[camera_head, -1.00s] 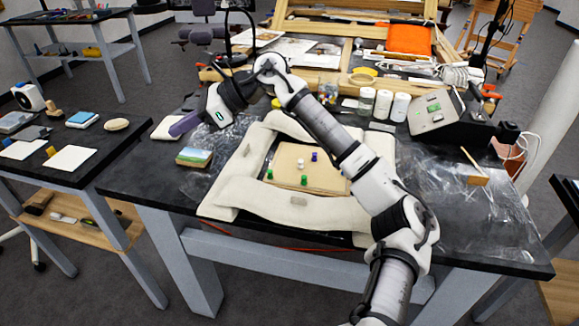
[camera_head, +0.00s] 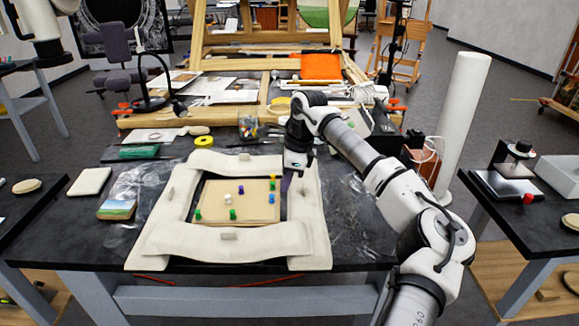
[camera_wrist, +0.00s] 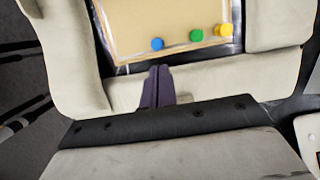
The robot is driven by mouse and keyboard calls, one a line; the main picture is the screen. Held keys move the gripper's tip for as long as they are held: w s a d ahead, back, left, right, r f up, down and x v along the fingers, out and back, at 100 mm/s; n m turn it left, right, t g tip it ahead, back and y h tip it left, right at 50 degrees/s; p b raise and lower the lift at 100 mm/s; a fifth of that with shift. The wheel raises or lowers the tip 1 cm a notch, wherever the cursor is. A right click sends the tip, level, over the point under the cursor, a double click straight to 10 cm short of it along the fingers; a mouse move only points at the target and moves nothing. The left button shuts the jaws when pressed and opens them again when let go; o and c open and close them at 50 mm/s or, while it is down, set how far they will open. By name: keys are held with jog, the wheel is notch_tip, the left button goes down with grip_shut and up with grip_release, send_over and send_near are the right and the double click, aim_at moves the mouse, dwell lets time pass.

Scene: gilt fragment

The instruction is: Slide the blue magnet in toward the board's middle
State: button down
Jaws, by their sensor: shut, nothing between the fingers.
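The blue magnet (camera_head: 270,198) is a small round piece near the right edge of the tan board (camera_head: 255,213). In the wrist view the blue magnet (camera_wrist: 157,44) sits near the board's edge, just beyond my fingertips. My gripper (camera_head: 286,188) has dark purple fingers that are shut and empty, at the board's right side. In the wrist view my gripper (camera_wrist: 160,68) points at the edge beside the blue magnet, with a small gap between them. I cannot tell the exact height of the fingertips.
A green magnet (camera_wrist: 197,35) and a yellow magnet (camera_wrist: 223,30) line the same edge. A white magnet (camera_head: 228,199) and purple magnet (camera_head: 241,189) lie farther in. A thick cream padded frame (camera_head: 175,210) surrounds the board. A painted block (camera_head: 116,209) lies to the left.

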aim_at(257, 203)
jog(key=shift+x, duration=1.7)
jog(key=shift+a, duration=0.1)
jog(key=a, duration=0.6)
jog(key=shift+b, duration=0.35)
jog(key=shift+d, duration=0.1)
jog(key=shift+r, duration=0.1)
